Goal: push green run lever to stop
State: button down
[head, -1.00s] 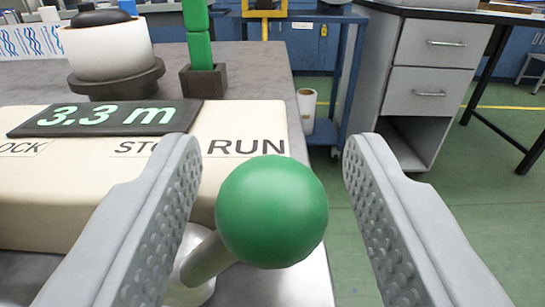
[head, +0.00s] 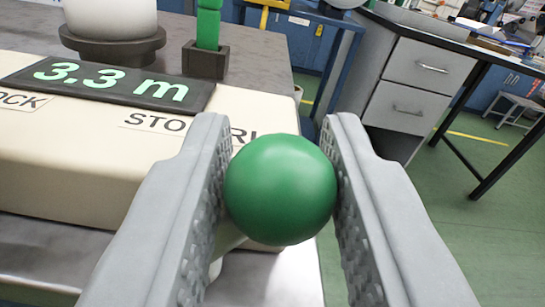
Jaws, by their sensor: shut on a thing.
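The green ball knob (head: 280,190) of the run lever is in the middle of the head view. My gripper (head: 281,180) is shut on it, with one ridged finger on each side. The pale lever shaft (head: 230,238) below the knob is mostly hidden by the left finger. The cream machine housing (head: 60,165) carries a STOP label (head: 155,122) whose last letter is covered by the left finger. The RUN label (head: 243,136) behind the knob is mostly covered. The lever stands in front of the RUN end.
A dark display (head: 110,82) reading 3.3 m lies on the housing. Behind it stand a white roll (head: 110,18) on a dark base and green blocks (head: 208,28) in a dark holder (head: 205,62). A grey drawer cabinet (head: 415,85) stands at right, with open green floor before it.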

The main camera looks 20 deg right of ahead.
jog(key=n, duration=0.1)
jog(key=a+n, duration=0.1)
jog(key=n, duration=0.1)
jog(key=a+n, duration=0.1)
jog(key=shift+w+r, duration=0.2)
jog(key=shift+w, duration=0.05)
jog(key=shift+w+a+n, duration=0.1)
jog(key=shift+a+n, duration=0.25)
jog(key=shift+n, duration=0.6)
jog(key=shift+w+a+n, duration=0.1)
jog(key=shift+a+n, duration=0.25)
jog(key=shift+n, duration=0.6)
jog(key=c, duration=1.2)
grip_release()
jog(key=shift+o, duration=0.2)
